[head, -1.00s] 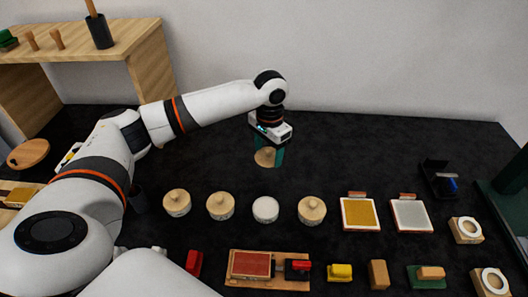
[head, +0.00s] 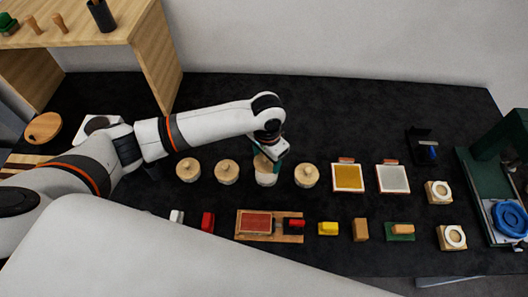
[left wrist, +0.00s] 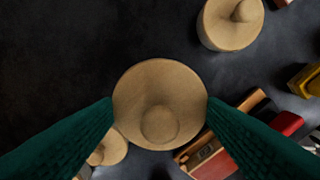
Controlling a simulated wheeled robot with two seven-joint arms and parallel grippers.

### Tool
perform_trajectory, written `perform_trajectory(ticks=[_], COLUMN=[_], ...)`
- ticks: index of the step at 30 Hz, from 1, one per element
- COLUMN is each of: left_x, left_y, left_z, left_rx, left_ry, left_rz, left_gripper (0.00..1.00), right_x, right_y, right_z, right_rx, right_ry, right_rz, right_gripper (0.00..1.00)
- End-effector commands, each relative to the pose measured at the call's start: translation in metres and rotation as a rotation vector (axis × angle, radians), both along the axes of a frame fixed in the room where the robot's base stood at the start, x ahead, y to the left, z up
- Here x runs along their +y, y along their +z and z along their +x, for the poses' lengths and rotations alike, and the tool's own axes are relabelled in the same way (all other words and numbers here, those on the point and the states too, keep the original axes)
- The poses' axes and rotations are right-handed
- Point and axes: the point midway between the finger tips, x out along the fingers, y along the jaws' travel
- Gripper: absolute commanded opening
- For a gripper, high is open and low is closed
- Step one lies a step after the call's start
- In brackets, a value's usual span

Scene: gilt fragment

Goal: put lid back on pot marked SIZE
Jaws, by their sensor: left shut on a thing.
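A tan wooden lid with a round knob (left wrist: 160,100) is between the green fingers of my left gripper (head: 266,164), which is shut on it. In the head view the lid sits directly over the white pot (head: 266,181), third in a row of small pots. I cannot tell whether the lid touches the pot's rim or is slightly above it. In the left wrist view the lid looks roughly level and hides the pot beneath. No SIZE marking is readable. My right gripper is not in view.
Lidded pots stand to the left (head: 227,172) and right (head: 307,175). A yellow panel (head: 348,177) and a grey panel (head: 393,178) lie further right. A red pad on a wooden board (head: 256,223) and several small blocks line the front. The table behind is clear.

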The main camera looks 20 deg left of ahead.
Motion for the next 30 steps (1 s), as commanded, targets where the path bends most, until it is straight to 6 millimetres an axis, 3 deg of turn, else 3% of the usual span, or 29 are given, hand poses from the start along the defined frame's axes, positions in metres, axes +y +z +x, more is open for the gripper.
perform_trajectory(ticks=[13,21,30], left_x=[0.001,0.000,0.000], left_y=[-0.038,-0.053,-0.056], left_z=[0.000,0.000,0.000], left_rx=[0.000,0.001,0.001], left_ry=[0.000,0.001,0.001], left_rz=[0.001,0.000,0.000], left_gripper=[0.42,0.42,0.42], right_x=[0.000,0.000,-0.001], right_y=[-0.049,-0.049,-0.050], right_z=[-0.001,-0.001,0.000], right_rx=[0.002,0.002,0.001], right_ry=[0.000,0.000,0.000], right_rz=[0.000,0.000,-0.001], right_gripper=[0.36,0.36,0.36])
